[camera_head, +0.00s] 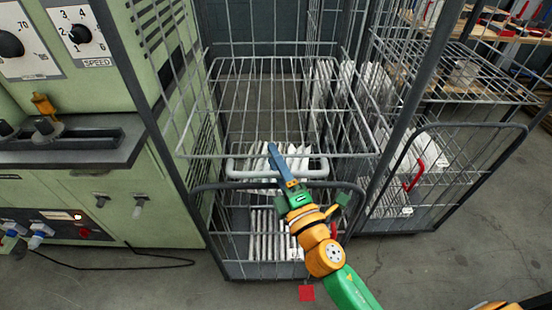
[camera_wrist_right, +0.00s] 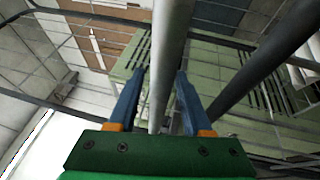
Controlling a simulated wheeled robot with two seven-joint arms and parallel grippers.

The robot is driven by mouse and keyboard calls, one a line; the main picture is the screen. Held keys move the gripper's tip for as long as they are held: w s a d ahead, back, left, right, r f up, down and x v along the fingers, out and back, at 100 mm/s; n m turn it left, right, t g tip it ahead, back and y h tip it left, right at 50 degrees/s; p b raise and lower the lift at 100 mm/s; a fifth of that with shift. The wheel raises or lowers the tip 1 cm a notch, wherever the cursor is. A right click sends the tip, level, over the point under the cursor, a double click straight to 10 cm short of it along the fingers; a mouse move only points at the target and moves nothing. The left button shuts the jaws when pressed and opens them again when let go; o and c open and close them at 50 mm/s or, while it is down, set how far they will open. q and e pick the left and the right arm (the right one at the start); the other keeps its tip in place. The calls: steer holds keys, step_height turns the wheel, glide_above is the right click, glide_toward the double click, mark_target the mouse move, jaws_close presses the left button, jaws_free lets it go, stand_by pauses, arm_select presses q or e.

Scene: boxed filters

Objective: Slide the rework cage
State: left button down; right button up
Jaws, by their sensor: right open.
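A grey wire roll cage (camera_head: 213,232) stands in the middle of the head view, with a wire shelf (camera_head: 215,146) and white boxes or packs on lower levels. A pale horizontal handle bar (camera_head: 240,174) crosses its front. My right gripper (camera_head: 272,149) reaches in from the lower right, its blue fingers over the bar. In the wrist view, my right gripper (camera_wrist_right: 158,75) is open, with a light grey bar (camera_wrist_right: 170,45) running between its fingers. I cannot tell whether the fingers touch it. My left gripper is not in view.
A second wire cage (camera_head: 440,228) with white packs and a red piece (camera_head: 414,181) stands close on the right. A green machine (camera_head: 150,180) stands close on the left, with a black cable (camera_head: 160,264) on the floor.

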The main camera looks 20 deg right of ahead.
steer(key=shift+s, duration=0.15)
jaws_close()
steer(key=shift+r, duration=0.1)
stand_by(1.0)
